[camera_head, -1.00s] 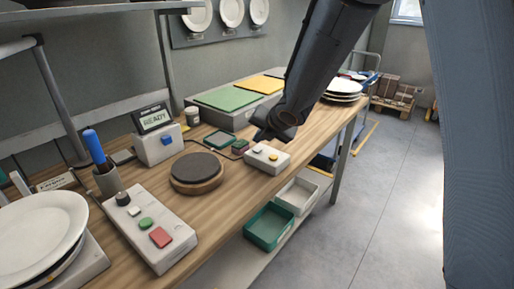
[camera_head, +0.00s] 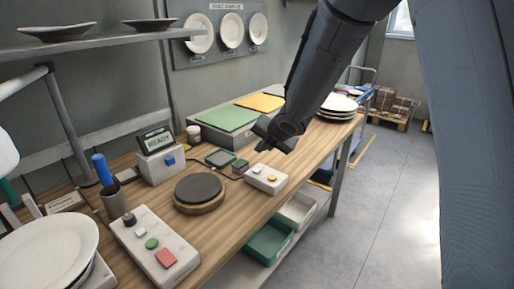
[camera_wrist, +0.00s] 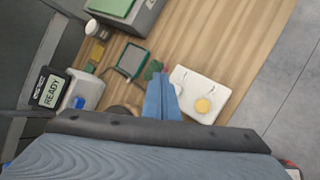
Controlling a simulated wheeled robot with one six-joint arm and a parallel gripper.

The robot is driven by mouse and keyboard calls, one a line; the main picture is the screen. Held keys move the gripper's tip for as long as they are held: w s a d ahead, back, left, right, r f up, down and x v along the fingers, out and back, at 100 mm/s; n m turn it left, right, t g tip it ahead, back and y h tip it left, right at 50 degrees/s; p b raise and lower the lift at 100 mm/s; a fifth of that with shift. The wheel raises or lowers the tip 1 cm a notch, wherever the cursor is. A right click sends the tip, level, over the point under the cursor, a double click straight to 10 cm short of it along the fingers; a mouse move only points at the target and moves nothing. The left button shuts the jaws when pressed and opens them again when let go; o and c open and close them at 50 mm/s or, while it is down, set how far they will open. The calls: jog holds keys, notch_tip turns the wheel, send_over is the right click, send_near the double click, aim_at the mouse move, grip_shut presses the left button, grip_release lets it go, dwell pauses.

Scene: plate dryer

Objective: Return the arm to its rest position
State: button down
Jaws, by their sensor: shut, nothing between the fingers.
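My arm reaches down from the top of the head view, and my gripper (camera_head: 276,138) hangs above the wooden bench. In the wrist view my blue gripper fingers (camera_wrist: 161,98) are together with nothing between them. They overlap the left edge of a white box with a yellow button (camera_wrist: 198,94) in that picture. The same white box (camera_head: 266,180) shows in the head view below and slightly left of the gripper, with a visible gap between them.
A round dark turntable (camera_head: 199,190), a control box with several buttons (camera_head: 155,246) and a READY display (camera_head: 157,141) stand on the bench. Plates (camera_head: 45,255) are stacked at lower left. A shelf (camera_head: 105,42) runs overhead at left. The floor at right is clear.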

jog(key=s+d+f+m+g+h, duration=0.15)
jog(key=s+d+m+h, duration=0.25)
jog(key=s+d+m, duration=0.85)
jog(key=s+d+f+m+g, duration=0.1)
jog(key=s+d+m+g, duration=0.1)
jog(key=s+m, duration=0.7)
jog(key=s+d+f+m+g, duration=0.1)
jog(key=s+d+m+g, duration=0.2)
jog(key=s+m, duration=0.7)
jog(key=shift+d, duration=0.55)
jog(key=shift+w+f, duration=0.1)
